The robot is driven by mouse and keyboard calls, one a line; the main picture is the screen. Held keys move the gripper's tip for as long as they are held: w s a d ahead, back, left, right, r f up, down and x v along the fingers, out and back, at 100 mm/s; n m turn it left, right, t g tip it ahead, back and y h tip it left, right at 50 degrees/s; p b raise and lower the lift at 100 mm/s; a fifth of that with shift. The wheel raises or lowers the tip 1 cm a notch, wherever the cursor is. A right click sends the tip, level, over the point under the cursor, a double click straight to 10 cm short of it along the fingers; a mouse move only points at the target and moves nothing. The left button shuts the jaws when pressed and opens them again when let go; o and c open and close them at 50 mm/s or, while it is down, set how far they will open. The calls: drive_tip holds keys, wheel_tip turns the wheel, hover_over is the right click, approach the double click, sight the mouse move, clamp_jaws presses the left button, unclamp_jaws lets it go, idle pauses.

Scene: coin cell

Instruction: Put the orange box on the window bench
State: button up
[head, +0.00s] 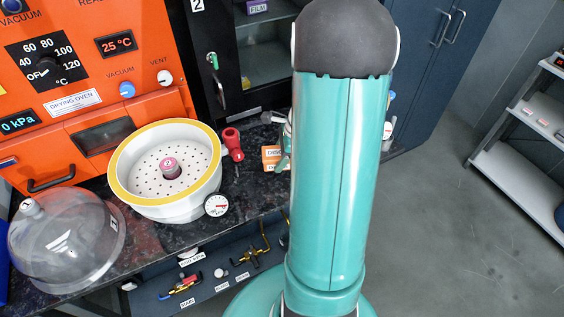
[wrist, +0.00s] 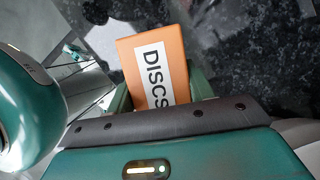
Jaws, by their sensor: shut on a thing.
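The orange box (wrist: 150,48), with a white label reading DISCS, is between the green fingers of my gripper (wrist: 162,92) in the wrist view. My gripper is shut on it. In the head view, the orange box (head: 270,162) shows only in part above the dark speckled counter, and my arm hides the rest of it and most of my gripper. I cannot tell whether the box touches the counter. No window shows in either view, so I cannot tell which surface is the window bench.
On the dark counter (head: 255,195) stand a white round vessel with a yellow rim (head: 125,190), a clear dome (head: 65,245) and a red tool (head: 233,145). An orange drying oven (head: 90,60) is behind. White shelves (head: 515,175) stand right, past clear floor.

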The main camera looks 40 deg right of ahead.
drive_tip(key=d+f, duration=0.1)
drive_tip(key=w+d+f, duration=0.1)
drive_tip(key=f, duration=0.1)
drive_tip(key=shift+w, duration=0.1)
drive_tip(key=shift+f, duration=1.4)
drive_tip(key=shift+f, duration=0.15)
drive_tip(key=o, duration=1)
